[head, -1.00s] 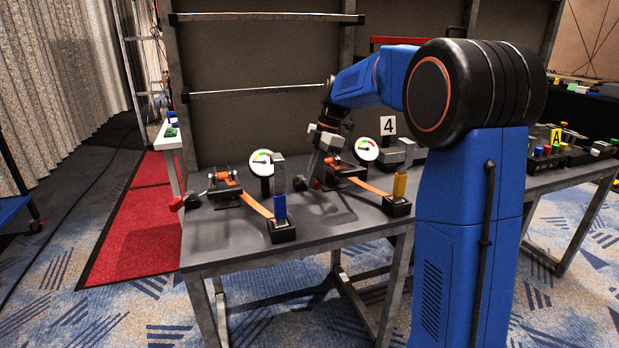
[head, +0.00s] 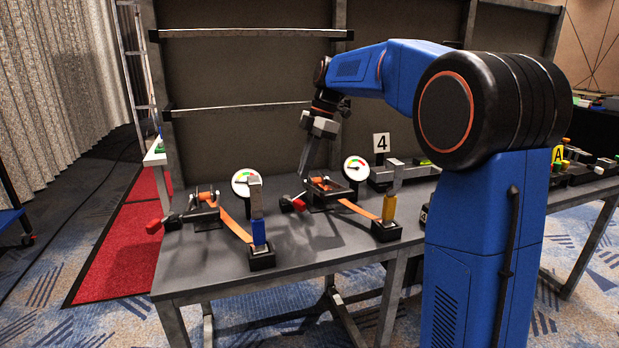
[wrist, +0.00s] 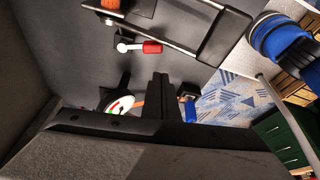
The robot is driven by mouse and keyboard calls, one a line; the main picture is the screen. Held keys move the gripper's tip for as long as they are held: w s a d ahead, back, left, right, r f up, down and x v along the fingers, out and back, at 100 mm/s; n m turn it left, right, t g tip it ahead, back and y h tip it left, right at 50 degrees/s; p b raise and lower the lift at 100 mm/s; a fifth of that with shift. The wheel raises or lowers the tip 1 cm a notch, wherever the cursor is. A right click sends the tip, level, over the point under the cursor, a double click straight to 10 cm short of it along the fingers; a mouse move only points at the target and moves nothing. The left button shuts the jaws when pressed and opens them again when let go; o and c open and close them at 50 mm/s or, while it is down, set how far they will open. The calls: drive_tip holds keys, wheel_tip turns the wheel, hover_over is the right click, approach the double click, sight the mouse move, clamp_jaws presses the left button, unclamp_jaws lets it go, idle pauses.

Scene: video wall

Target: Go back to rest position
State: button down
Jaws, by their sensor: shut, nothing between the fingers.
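My gripper (head: 304,172) points down above the grey table, just left of the right ratchet device (head: 328,190), whose orange strap (head: 358,210) runs to a yellow-based post (head: 389,208). A red-tipped handle (head: 299,204) sticks out at its left, below my gripper. In the wrist view, my gripper's dark fingers (wrist: 160,92) are together with nothing between them. A red handle (wrist: 152,47) and a dial gauge (wrist: 119,105) show beyond them. I cannot tell from the head view whether the fingertips touch anything.
The left ratchet device (head: 203,212) has a red handle (head: 154,226), a dial gauge (head: 244,182) and a blue-based post (head: 259,232). The number 4 sign (head: 381,143) stands behind the right gauge (head: 355,169). A dark wall panel (head: 240,75) with metal rails rises behind the table (head: 190,272).

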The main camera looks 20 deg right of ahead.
drive_tip(key=shift+d+r, duration=0.1)
drive_tip(key=shift+r, duration=0.15)
drive_tip(key=s+d+f+m+t+h, duration=0.15)
drive_tip(key=s+m, duration=0.35)
drive_tip(key=s, duration=0.5)
drive_tip(key=s+d+f+m+t+h, duration=0.1)
drive_tip(key=s+f+m, duration=0.1)
drive_tip(key=s+m, duration=0.5)
drive_tip(key=s+d+f+m+t, duration=0.1)
drive_tip(key=s+f+m, duration=0.3)
drive_tip(key=s, duration=0.6)
drive_tip(key=s+d+f+m+t+h, duration=0.1)
drive_tip(key=s+f+m+t, duration=0.1)
drive_tip(key=s+f, duration=0.6)
drive_tip(key=shift+s+d+f+m, duration=0.4)
drive_tip(key=shift+s+m, duration=0.5)
drive_tip(key=shift+s, duration=0.3)
